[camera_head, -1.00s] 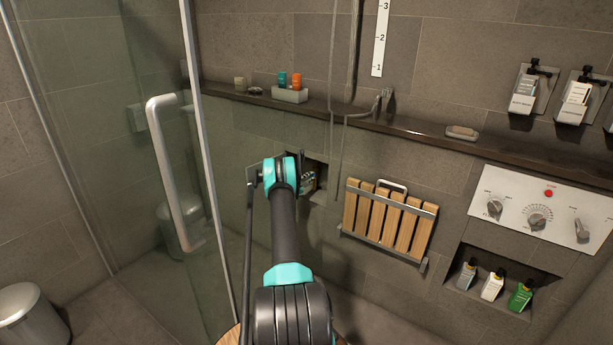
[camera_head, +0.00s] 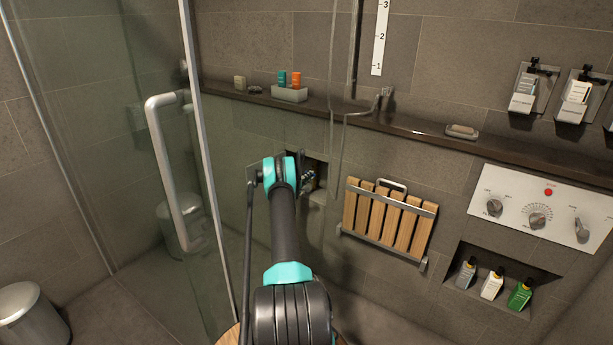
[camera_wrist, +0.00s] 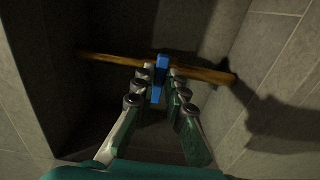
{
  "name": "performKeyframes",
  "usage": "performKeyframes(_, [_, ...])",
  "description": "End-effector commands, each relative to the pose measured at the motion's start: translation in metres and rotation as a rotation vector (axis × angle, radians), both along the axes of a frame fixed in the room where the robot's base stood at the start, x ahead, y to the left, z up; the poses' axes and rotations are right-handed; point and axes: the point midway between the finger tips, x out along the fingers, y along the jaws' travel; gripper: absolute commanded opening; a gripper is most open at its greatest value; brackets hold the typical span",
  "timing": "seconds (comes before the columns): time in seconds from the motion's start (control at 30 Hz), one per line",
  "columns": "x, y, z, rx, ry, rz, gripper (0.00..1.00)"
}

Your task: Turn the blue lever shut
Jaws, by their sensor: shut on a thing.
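The blue lever (camera_wrist: 161,66) shows in the wrist view, crossing a brass-coloured pipe (camera_wrist: 208,74) that runs from side to side inside a tiled recess. The lever lies across the pipe, roughly upright in the picture. My gripper (camera_wrist: 162,77) has its fingertips on either side of the lever and is shut on it. Its lower part shows between the fingers. In the head view my gripper is mostly hidden by my arm at the wall recess (camera_head: 322,172), and the lever cannot be made out there.
The recess walls (camera_wrist: 215,45) stand close around the gripper. A folded wooden seat (camera_head: 390,220) hangs to the right of the recess. A ledge (camera_head: 340,115) runs above it. A glass door with a handle (camera_head: 168,175) stands to the left.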

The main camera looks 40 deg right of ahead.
Motion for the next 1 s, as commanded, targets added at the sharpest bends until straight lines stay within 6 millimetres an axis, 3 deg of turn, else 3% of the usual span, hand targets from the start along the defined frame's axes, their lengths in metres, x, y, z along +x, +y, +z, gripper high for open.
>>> performKeyframes(0.17, [0.005,0.003,0.004,-0.006,0.003,0.009,0.0])
performKeyframes(0.2, [0.005,0.003,0.004,-0.006,0.003,0.01,0.13])
performKeyframes(0.37, [0.004,0.003,0.003,-0.004,0.003,0.007,0.33])
performKeyframes(0.73, [0.0,0.005,0.001,-0.002,0.002,0.004,0.33])
performKeyframes(1.0, [-0.015,0.047,0.002,-0.003,0.001,0.007,0.33])
